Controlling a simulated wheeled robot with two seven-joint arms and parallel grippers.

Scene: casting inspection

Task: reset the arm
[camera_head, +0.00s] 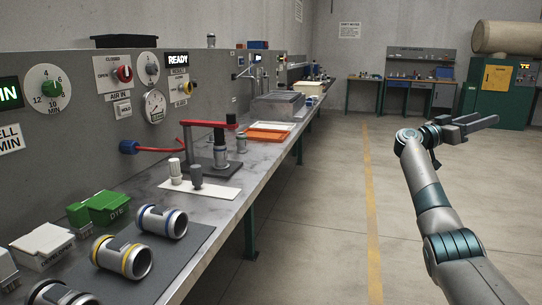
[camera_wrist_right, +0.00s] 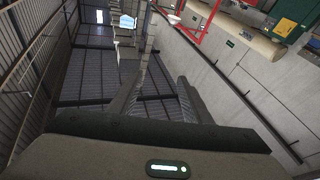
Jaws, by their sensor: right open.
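My right gripper (camera_head: 482,122) is raised over the open floor at the right of the head view, well clear of the bench. Its two fingers point to the right and are apart, with nothing between them. The right wrist view also shows the open fingers of this gripper (camera_wrist_right: 158,105), with the roof and walls behind them. My right arm reaches up from the lower right corner. My left gripper is not in view.
A long bench (camera_head: 262,176) runs along the left wall. Metal cylinders with a blue band (camera_head: 162,222) and a yellow band (camera_head: 122,258) lie on a dark mat (camera_head: 190,247). A red-handled press (camera_head: 219,140) stands farther back. The floor (camera_head: 330,200) is clear.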

